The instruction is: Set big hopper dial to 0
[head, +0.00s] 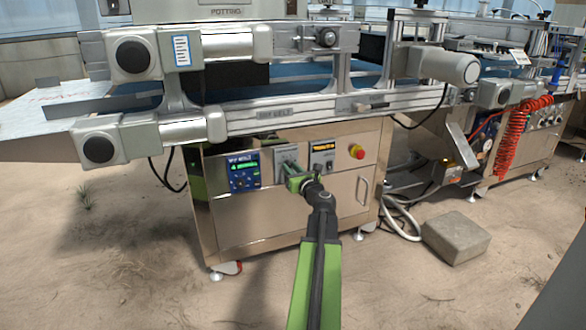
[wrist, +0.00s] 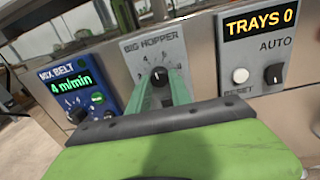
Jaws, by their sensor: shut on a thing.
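The grey big hopper panel (wrist: 150,48) is in the middle of the wrist view, its name printed along the top. The black big hopper dial (wrist: 159,76) sits low on it, with a small pale mark near its top. The small scale digits around it are hard to read. My gripper (wrist: 161,90) has its green fingers on either side of the dial and is shut on it. The fingers and the green gripper body hide the dial's lower part. In the head view my gripper (head: 292,181) reaches the same panel (head: 285,154) on the cabinet front.
The blue mix belt panel (wrist: 78,88), showing 4 m/min, is close on the left. On the right, the trays panel (wrist: 258,50) reads TRAYS 0 and has a white reset button and a black knob. A red emergency button (head: 356,152) and a conveyor (head: 290,112) are nearby.

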